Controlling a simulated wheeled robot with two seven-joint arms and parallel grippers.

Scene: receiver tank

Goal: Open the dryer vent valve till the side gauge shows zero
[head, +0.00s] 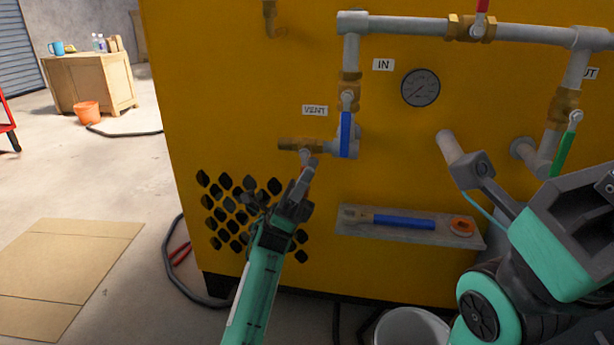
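The brass vent valve (292,144) sits on the yellow dryer front (250,85), under the "VENT" label (315,110). A short grey stem hangs below the valve.
A blue lever (346,134) hangs just right of the vent valve. A green lever (566,150) and a red lever (482,6) are on the pipework. A shelf (370,235) holds a blue-handled tool (404,222) and an orange ring (462,226). A white bucket (412,328) stands below.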

